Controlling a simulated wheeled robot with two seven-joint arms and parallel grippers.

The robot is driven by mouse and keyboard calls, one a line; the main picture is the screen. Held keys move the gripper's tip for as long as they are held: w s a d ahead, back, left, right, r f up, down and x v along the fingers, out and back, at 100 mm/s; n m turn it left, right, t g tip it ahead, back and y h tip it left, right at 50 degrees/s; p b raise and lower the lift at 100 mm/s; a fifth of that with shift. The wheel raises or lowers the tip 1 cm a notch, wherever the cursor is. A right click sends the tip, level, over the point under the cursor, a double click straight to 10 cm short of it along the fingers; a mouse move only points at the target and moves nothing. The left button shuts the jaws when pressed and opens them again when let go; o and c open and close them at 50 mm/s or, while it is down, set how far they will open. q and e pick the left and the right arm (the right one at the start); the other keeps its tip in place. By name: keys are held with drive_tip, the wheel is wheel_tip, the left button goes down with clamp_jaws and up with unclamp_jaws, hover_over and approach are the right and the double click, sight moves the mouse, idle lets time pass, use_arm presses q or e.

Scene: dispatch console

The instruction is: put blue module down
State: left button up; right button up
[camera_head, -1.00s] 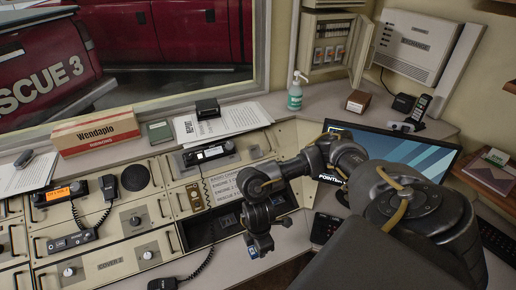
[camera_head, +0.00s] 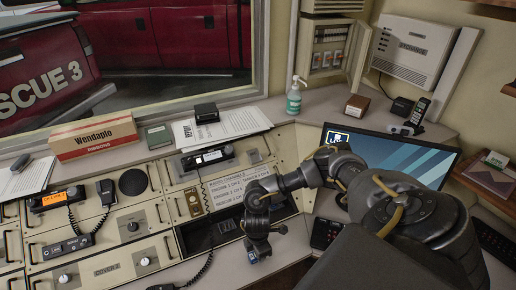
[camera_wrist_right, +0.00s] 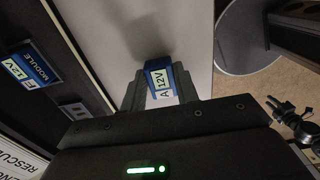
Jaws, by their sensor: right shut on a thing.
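My right gripper (camera_head: 257,254) is shut on a small blue module (camera_wrist_right: 161,80), seen in the right wrist view with a pale label reading 12V and A. The module is between the two fingers, over a plain light grey surface (camera_wrist_right: 193,30). Whether it touches that surface is unclear. In the head view the gripper points down over the pale desk (camera_head: 230,272), just right of the open dark bay (camera_head: 198,238). Another blue module (camera_wrist_right: 28,70), labelled 12V MODULE, sits in the dark bay at the left of the wrist view.
The console has a radio with an orange display (camera_head: 58,196), a handset (camera_head: 105,190) and coiled cords. A monitor (camera_head: 400,155) stands to the right, a black keypad device (camera_head: 325,233) nearer the gripper. A ribbons box (camera_head: 93,137) and sanitizer bottle (camera_head: 294,98) are farther back.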

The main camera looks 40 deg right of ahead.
drive_tip(key=shift+f, duration=0.1)
drive_tip(key=o, duration=1)
wheel_tip(320, 180, up, 12)
drive_tip(key=shift+a+r+p, duration=0.1)
drive_tip(key=shift+r+p, duration=0.05)
drive_tip(key=shift+p, duration=0.45)
